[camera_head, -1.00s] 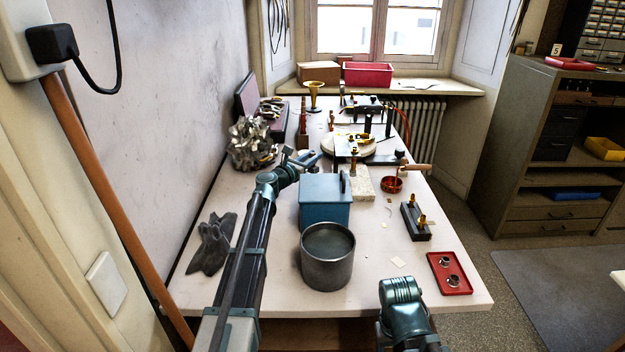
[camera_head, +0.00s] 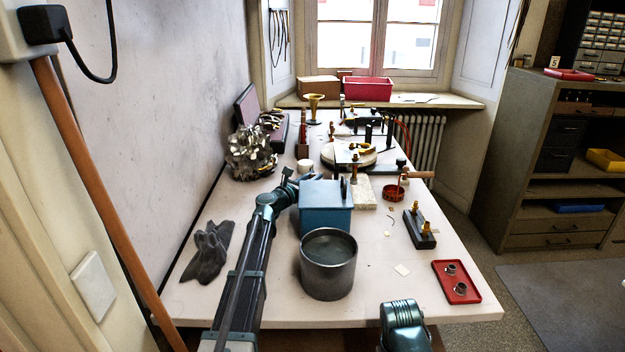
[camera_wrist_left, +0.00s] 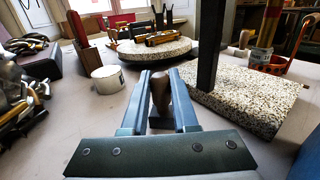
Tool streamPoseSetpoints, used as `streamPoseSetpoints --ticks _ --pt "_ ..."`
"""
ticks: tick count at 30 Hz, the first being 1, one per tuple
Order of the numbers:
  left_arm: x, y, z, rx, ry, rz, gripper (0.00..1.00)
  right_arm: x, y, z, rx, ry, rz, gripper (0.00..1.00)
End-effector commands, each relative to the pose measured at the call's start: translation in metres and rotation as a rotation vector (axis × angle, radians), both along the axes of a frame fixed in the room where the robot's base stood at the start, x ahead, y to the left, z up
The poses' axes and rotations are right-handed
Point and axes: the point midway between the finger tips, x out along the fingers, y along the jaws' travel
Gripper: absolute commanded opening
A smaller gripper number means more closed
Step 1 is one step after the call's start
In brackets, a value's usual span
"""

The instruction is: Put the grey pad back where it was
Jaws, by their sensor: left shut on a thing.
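My left gripper (camera_head: 293,178) is beyond the far left corner of the blue box (camera_head: 326,208). In the left wrist view the left gripper (camera_wrist_left: 160,82) has its fingers about a brown, rounded, knob-like thing (camera_wrist_left: 160,94) and is shut on it. Its lower part is hidden by the gripper, and I cannot tell whether it belongs to the grey pad. I cannot pick out a grey pad for sure in either view. A dark grey, crumpled, glove-like piece (camera_head: 208,252) lies at the table's left.
A white tin (camera_wrist_left: 107,79) stands ahead and left of the left gripper. A speckled slab (camera_wrist_left: 245,98) with a black post is to its right, a round speckled disc (camera_wrist_left: 150,48) beyond. A metal pot (camera_head: 328,265) and red tray (camera_head: 457,290) stand nearer.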

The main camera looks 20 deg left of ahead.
Motion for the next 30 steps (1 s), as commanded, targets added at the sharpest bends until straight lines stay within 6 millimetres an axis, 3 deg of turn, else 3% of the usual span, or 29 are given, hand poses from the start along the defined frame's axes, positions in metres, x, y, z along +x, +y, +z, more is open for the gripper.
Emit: streamPoseSetpoints --ticks 1,2,6,19,30 --pt "0.0 0.0 -0.003 0.0 0.0 0.0 0.0 0.0 0.0 -0.003 0.0 0.0 0.0 0.57" --pt "0.0 0.0 -0.002 0.0 0.0 0.0 0.31 0.0 0.0 -0.002 0.0 0.0 0.0 0.57" --pt "0.0 0.0 -0.002 0.0 0.0 0.0 0.56 0.0 0.0 -0.002 0.0 0.0 0.0 0.57" --pt "0.0 0.0 0.003 0.0 0.0 0.0 0.57 0.0 0.0 0.003 0.0 0.0 0.0 0.57" --pt "-0.052 0.017 0.001 0.0 0.0 0.003 0.57 0.0 0.0 0.001 0.0 0.0 0.0 0.57"
